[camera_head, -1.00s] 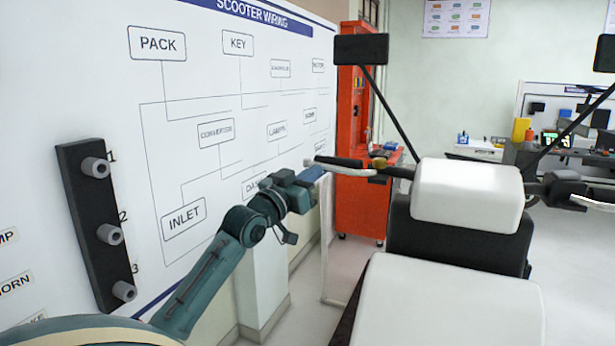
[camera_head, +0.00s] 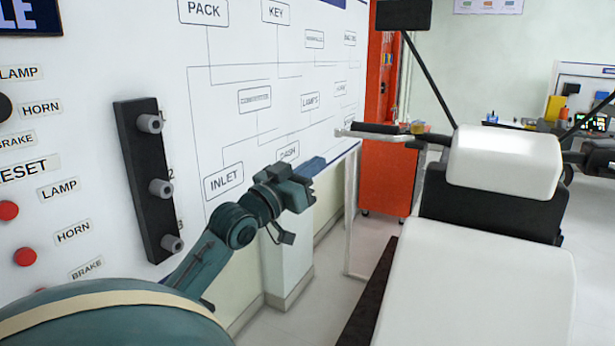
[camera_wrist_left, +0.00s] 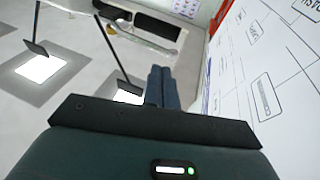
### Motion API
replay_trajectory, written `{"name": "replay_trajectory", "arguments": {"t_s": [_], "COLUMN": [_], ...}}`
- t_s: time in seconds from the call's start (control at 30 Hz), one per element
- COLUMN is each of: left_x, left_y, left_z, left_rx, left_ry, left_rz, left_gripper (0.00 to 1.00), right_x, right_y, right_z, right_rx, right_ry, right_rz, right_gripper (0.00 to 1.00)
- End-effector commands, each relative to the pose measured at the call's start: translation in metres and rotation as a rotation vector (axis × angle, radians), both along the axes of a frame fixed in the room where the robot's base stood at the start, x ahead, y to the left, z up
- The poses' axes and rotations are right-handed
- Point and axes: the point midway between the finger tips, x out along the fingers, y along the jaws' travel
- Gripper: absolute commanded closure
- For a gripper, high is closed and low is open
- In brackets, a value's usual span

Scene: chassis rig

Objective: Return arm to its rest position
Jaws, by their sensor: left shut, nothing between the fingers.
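My left arm comes in from the lower left of the head view. Its gripper (camera_head: 312,166) is in front of the white wiring board (camera_head: 225,110), left of the scooter's handlebar. In the left wrist view the two blue fingers (camera_wrist_left: 161,76) are together with nothing between them. The gripper appears apart from the board and the scooter, though the exact gap is hard to tell. My right gripper is not in view.
A black strip with three grey knobs (camera_head: 146,180) is on the wall at left, beside red buttons (camera_head: 25,257). The scooter's white seat (camera_head: 475,290) and handlebar (camera_head: 385,131) stand at right. A red cabinet (camera_head: 388,185) is behind. Pale floor lies between wall and scooter.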

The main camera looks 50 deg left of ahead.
Motion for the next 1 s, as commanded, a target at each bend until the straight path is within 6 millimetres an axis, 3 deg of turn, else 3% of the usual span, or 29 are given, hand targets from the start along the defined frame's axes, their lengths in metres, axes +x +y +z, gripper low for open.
{"name": "replay_trajectory", "arguments": {"t_s": [0.2,0.8,0.93,1.0], "left_x": [-0.011,-0.011,-0.007,-0.004], "left_y": [-0.002,-0.002,-0.01,-0.021], "left_z": [-0.004,-0.004,-0.026,-0.056], "left_rx": [-0.001,-0.001,-0.004,-0.008], "left_ry": [0.001,0.003,0.066,0.153], "left_rz": [0.0,0.0,-0.003,-0.006], "left_gripper": [1.0,1.0,1.0,1.0], "right_x": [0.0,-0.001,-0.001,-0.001], "right_y": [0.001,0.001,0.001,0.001], "right_z": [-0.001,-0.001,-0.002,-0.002], "right_rx": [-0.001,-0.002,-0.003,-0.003], "right_ry": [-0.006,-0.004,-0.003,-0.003], "right_rz": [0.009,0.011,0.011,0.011], "right_gripper": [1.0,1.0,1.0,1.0]}}
